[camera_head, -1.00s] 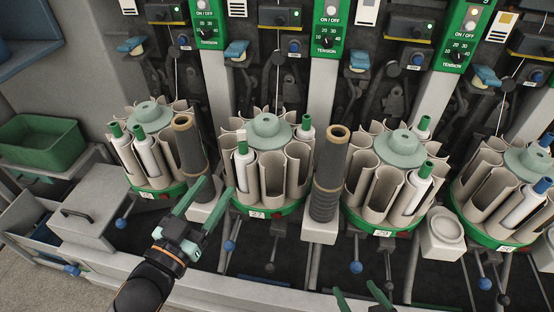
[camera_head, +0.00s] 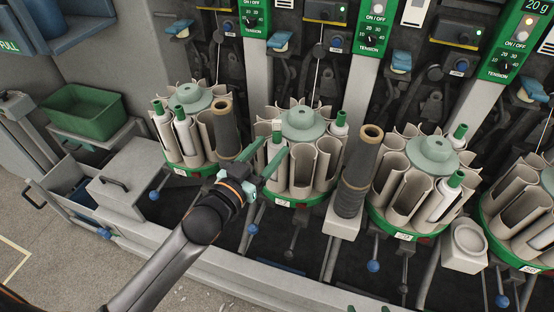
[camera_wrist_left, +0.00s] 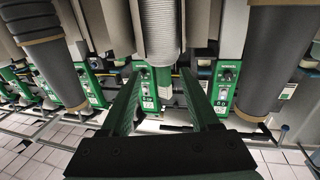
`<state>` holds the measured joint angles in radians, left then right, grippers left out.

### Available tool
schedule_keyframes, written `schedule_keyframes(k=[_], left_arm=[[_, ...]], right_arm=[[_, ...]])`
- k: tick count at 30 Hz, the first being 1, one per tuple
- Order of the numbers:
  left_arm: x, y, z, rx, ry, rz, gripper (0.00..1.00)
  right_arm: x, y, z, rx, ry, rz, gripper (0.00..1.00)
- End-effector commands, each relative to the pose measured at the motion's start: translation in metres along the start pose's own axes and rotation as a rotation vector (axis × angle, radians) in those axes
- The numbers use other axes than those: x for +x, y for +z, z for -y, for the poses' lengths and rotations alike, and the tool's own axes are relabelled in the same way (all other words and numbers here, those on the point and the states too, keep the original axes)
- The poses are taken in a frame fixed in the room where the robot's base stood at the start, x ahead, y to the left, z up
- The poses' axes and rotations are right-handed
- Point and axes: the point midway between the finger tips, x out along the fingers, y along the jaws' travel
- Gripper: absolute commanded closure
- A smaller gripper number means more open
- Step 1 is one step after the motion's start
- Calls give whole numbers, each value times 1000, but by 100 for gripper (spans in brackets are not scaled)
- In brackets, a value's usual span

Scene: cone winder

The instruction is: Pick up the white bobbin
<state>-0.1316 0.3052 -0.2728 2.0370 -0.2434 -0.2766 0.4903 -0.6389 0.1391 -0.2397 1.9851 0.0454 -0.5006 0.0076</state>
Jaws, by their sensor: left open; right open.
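Several white bobbins with green tops stand in the beige pockets of round magazines. One white bobbin (camera_head: 274,150) stands in the front left of the second magazine (camera_head: 301,196). My left gripper (camera_head: 273,151) is open, with its green fingers reaching toward that bobbin, one on either side in the head view. In the left wrist view, the ribbed white bobbin (camera_wrist_left: 160,30) appears just beyond and between the open fingertips (camera_wrist_left: 163,75); I cannot tell whether they touch it. Only a small green tip of my right gripper (camera_head: 352,308) shows at the bottom edge.
A dark grey tube with a tan rim (camera_head: 225,130) stands left of the magazine, and another (camera_head: 358,175) stands to its right. Blue-knobbed levers (camera_head: 251,229) stick out below. A green bin (camera_head: 84,112) is at the left.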

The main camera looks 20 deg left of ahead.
Motion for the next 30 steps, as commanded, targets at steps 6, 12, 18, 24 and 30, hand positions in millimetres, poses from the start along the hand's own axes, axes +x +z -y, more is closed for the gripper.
schedule_keyframes(k=[6,12,18,24,30], left_arm=[[30,-1,5,3,0,-2,38],[45,-1,4,1,0,0,38],[45,-1,4,1,0,0,38],[45,-1,4,1,0,0,56],[45,-1,4,1,0,0,79]], right_arm=[[0,1,0,0,-1,0,12],[1,1,0,0,-1,2,12],[1,1,1,0,-2,2,12],[0,0,1,0,-2,1,12],[0,0,1,-1,-2,0,12]])
